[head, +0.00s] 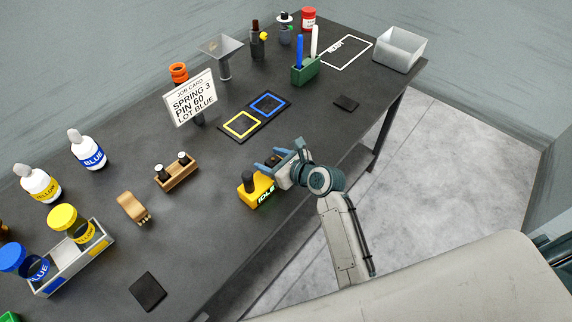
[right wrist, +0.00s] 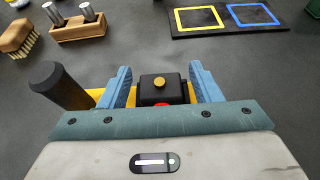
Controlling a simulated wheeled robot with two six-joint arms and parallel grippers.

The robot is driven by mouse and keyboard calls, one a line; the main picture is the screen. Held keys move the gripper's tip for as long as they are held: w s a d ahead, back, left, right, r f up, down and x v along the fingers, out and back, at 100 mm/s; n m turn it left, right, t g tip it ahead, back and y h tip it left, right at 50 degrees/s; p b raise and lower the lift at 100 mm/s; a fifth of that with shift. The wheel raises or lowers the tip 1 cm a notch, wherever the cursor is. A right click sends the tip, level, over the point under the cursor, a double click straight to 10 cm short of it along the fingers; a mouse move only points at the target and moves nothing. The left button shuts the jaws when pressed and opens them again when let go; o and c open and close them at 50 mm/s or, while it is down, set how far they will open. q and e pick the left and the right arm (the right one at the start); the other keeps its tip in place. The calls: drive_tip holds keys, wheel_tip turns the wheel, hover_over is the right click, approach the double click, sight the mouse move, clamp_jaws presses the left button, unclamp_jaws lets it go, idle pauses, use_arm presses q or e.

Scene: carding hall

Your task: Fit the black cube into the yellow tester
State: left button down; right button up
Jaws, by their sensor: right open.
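The yellow tester (head: 256,194) stands near the table's front edge, with a dark upright knob at its left and a lit "IDLE" label on its front. In the right wrist view the tester (right wrist: 96,94) shows only in part behind my gripper. The black cube (right wrist: 153,92) has a brass button on top and sits at the tester, between my right fingers; a red spot shows just in front of it. How deep it sits is hidden. My right gripper (head: 270,162) is open around the cube, one blue finger on each side. My left gripper is out of view.
A dark mat with yellow and blue squares (head: 254,114) lies behind the tester. A job card (head: 190,97), wooden pin block (head: 177,171) and brush (head: 133,208) stand to the left. Bare table surrounds the tester.

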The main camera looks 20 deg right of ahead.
drive_tip(key=b+v, duration=0.1)
drive_tip(key=v, duration=1)
drive_tip(key=shift+a, duration=0.1)
